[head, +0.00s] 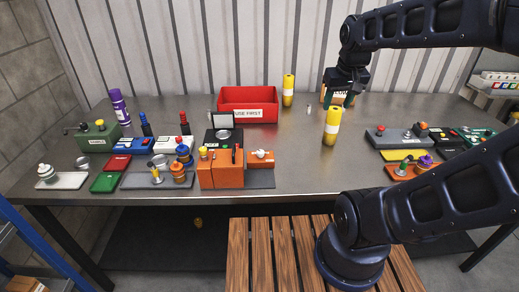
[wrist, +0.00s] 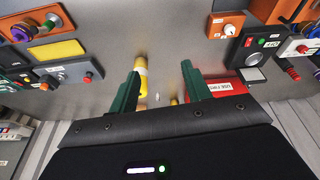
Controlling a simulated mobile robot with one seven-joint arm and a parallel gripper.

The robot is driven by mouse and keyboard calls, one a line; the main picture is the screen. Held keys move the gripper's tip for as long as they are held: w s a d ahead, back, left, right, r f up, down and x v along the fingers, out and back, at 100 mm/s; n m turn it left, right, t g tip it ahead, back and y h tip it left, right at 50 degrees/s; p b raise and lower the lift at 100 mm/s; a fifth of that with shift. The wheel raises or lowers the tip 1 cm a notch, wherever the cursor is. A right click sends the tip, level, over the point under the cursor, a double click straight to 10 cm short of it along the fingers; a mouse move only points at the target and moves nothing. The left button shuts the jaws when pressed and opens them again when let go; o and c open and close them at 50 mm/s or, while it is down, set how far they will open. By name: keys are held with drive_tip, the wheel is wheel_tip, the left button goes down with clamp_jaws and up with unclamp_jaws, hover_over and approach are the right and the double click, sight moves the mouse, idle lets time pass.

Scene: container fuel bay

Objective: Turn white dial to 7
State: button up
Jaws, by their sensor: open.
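A small orange box (head: 260,161) with a white dial (head: 261,153) on it sits near the middle front of the metal table, right of a larger orange block. In the wrist view the white dial (wrist: 229,30) shows on its orange box (wrist: 218,22) near the top. Its numbers and pointer are too small to read. My gripper (head: 342,99) is above the back of the table, right of the dial and well apart from it. In the wrist view my gripper (wrist: 160,72) has its green fingers spread with nothing held between them.
A yellow cylinder (head: 331,127) stands just below my gripper, and another (head: 288,90) stands farther back. A red bin (head: 248,104) is behind the dial. Control boxes crowd the left; more, including a grey one (head: 397,139), are at right. The table between dial and right boxes is mostly clear.

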drive_tip(key=w+a+f+n+g, duration=0.2)
drive_tip(key=w+a, duration=0.3)
drive_tip(key=w, duration=0.1)
drive_tip(key=n+g+h, duration=0.3)
drive_tip(key=n+g, duration=0.1)
drive_tip(key=n, duration=0.2)
approach(261, 151)
drive_tip(key=x, duration=0.8)
drive_tip(key=shift+s+f, duration=0.15)
drive_tip(key=shift+f, duration=0.1)
drive_tip(key=c, duration=1)
drive_tip(key=shift+m, duration=0.3)
